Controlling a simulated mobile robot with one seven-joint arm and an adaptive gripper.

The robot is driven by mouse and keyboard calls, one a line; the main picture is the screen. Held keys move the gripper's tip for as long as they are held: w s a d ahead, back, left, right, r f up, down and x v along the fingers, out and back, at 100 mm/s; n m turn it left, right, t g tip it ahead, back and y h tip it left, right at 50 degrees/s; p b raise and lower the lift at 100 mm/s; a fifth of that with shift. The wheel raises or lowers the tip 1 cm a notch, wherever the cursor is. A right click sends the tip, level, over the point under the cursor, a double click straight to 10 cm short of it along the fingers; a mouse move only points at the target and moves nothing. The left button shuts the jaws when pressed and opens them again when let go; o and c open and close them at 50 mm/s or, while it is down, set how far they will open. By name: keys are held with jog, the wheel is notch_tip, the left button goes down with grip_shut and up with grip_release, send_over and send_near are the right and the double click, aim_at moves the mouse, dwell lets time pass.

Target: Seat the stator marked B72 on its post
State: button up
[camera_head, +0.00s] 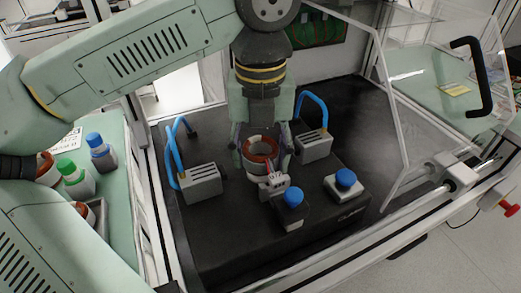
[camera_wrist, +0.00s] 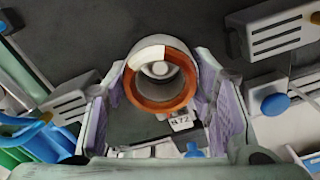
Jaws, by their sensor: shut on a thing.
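The stator (camera_head: 259,162), a pale ring with a copper-coloured winding, is between the fingers of my gripper (camera_head: 261,140), which is shut on it. In the wrist view the stator (camera_wrist: 137,88) lies between the purple-padded fingers of my gripper (camera_wrist: 160,92). A small white tag (camera_wrist: 181,122) beside it ends in 72; its first letter is unclear. A pale round part (camera_wrist: 160,69), possibly the post, shows inside the bore. I cannot tell whether the stator rests fully down, as its underside is hidden. A grey connector (camera_head: 272,184) hangs at its front.
Grey slotted blocks with blue tubes stand at left (camera_head: 200,182) and right (camera_head: 314,147) on the black fixture. Two blue buttons (camera_head: 292,197) (camera_head: 346,178) are in front. Bottles (camera_head: 76,180) stand on the left bench. A clear guard (camera_head: 425,90) rises at right.

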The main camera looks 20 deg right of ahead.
jog(key=shift+f, duration=0.15)
jog(key=shift+s+f+b, duration=0.25)
jog(key=shift+f+b, duration=0.15)
jog(key=shift+b, duration=0.3)
jog(key=shift+f, duration=0.1)
jog(key=o, duration=1.6)
jog(key=shift+c, duration=0.2)
notch_tip(320, 180, up, 8)
jog(key=shift+r, duration=0.25)
jog(key=shift+s+r, duration=0.1)
jog(key=shift+r, duration=0.15)
jog(key=shift+d, duration=0.1)
